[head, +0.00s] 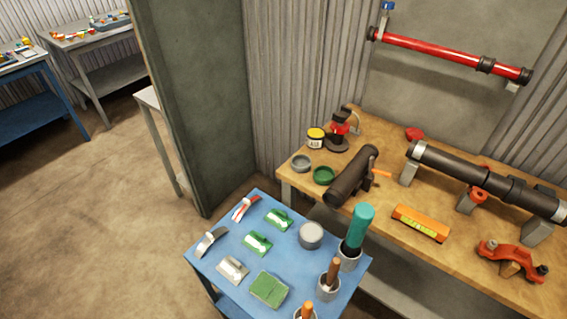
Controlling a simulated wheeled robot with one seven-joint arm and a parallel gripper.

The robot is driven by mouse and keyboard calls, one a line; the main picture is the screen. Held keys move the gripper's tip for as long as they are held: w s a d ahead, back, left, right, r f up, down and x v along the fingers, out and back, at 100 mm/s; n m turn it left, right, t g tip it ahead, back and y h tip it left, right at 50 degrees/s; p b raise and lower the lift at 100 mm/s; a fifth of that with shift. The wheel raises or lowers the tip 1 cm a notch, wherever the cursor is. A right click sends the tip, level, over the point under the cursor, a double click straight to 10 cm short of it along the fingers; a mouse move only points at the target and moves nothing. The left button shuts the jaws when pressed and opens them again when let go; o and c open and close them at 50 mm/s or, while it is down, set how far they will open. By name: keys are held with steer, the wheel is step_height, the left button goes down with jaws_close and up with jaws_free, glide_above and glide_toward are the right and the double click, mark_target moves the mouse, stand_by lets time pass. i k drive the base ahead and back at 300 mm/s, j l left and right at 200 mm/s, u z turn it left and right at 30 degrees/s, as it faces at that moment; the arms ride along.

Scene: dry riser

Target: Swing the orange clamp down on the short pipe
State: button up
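A short dark pipe (352,177) lies on the wooden bench near its left end, slanting away from me. A small orange part (381,173) sticks out on its right side; it may be the clamp on the pipe, but it is too small to tell how it sits. A larger orange-red clamp-like piece (513,258) rests on a small block at the bench's right front, apart from the short pipe. My gripper is not in view.
On the wooden bench (372,219) are an orange level (421,223), a long dark pipe (484,182) on grey supports and a green ring (323,175). A blue table (225,248) with tools and cups stands in front. A red pipe (440,53) hangs on the wall. Floor at left is clear.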

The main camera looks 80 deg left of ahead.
mark_target(371, 169)
steer(key=u, duration=2.25)
steer(key=i+l+u, duration=0.15)
steer(key=u, duration=0.25)
steer(key=i+l+u, duration=0.1)
steer(key=l+u, duration=0.7)
steer(key=i+l+u, duration=0.1)
steer(key=l+u, duration=0.15)
steer(key=u, duration=0.15)
steer(key=i+l+u, duration=0.1)
steer(key=l+u, duration=0.35)
